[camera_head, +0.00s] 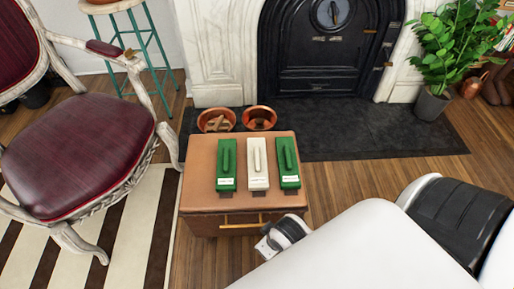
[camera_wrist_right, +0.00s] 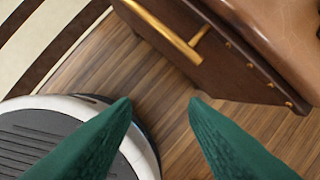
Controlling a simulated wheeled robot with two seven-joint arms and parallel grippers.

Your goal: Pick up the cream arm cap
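A cream block with a raised handle (camera_head: 257,163), which I take to be the cream arm cap, lies on the brown leather top of a small cabinet (camera_head: 196,158). It is between two similar green ones, the left green cap (camera_head: 227,164) and the right green cap (camera_head: 287,163). Each has a small white label at its near end. In the right wrist view my right gripper (camera_wrist_right: 160,101) has its two green fingers apart with nothing between them. It is beside the cabinet's drawer front, above the wood floor. My left gripper is not in view.
Two copper bowls (camera_head: 216,119) (camera_head: 260,117) stand behind the cabinet, holding small pieces. A red armchair (camera_head: 80,155) is at the left. The black fireplace (camera_head: 325,70) and a potted plant (camera_head: 448,55) are behind. A brass drawer handle (camera_wrist_right: 165,28) projects near my right gripper.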

